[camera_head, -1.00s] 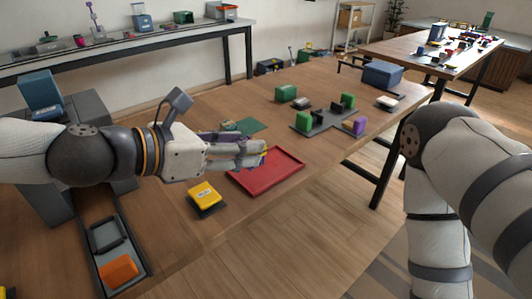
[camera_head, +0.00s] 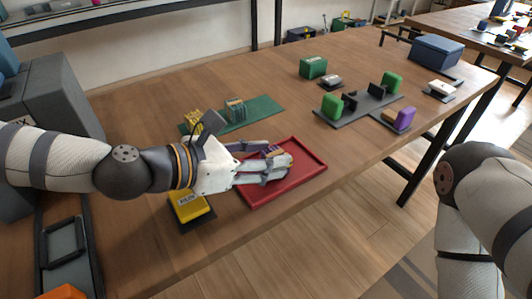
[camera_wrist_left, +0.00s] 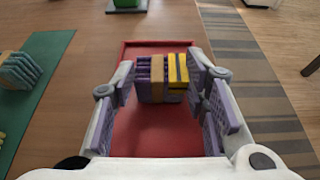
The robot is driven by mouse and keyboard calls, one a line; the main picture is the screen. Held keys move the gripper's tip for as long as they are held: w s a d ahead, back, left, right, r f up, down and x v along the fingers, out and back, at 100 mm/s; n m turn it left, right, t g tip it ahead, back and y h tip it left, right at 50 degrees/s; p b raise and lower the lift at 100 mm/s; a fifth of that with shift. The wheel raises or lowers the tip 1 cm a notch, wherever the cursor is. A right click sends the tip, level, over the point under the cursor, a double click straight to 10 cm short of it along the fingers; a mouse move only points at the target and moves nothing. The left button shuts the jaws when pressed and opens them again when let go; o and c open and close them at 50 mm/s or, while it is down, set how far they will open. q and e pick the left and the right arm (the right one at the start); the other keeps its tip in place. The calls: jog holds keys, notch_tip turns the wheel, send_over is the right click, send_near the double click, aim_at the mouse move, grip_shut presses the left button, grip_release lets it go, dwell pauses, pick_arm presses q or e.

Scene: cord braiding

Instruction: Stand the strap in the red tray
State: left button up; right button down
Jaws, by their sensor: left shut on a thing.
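The red tray (camera_head: 313,176) lies on the wooden table and also shows in the left wrist view (camera_wrist_left: 150,140). My left gripper (camera_head: 272,165) is over the tray, with its fingers pointing right. In the left wrist view its purple-padded fingers (camera_wrist_left: 172,85) are on both sides of a small bundle, the strap (camera_wrist_left: 158,80), in purple and yellow with a brown band. The gripper is shut on it. In the head view the fingers hide most of the strap. I cannot tell whether it touches the tray floor. My right gripper is out of view.
A green mat (camera_head: 262,109) behind the tray bears a banded teal bundle (camera_head: 235,109) and a yellow one (camera_head: 192,122). A yellow block (camera_head: 190,206) sits left of the tray. A dark fixture (camera_head: 345,117) with green and purple blocks stands to the right. Bare table lies between.

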pick_arm(q)
jog(key=shift+w+f, duration=0.1)
jog(key=shift+w, duration=0.05)
jog(key=o, duration=1.3)
jog(key=shift+c, duration=0.2)
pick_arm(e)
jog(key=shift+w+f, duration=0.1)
pick_arm(q)
jog(key=shift+r, duration=0.35)
jog(key=p+v, duration=0.2)
jog(key=v, duration=0.9)
jog(key=shift+s+a+p, duration=0.25)
jog(key=shift+a+p, duration=0.1)
jog(key=shift+p, duration=0.05)
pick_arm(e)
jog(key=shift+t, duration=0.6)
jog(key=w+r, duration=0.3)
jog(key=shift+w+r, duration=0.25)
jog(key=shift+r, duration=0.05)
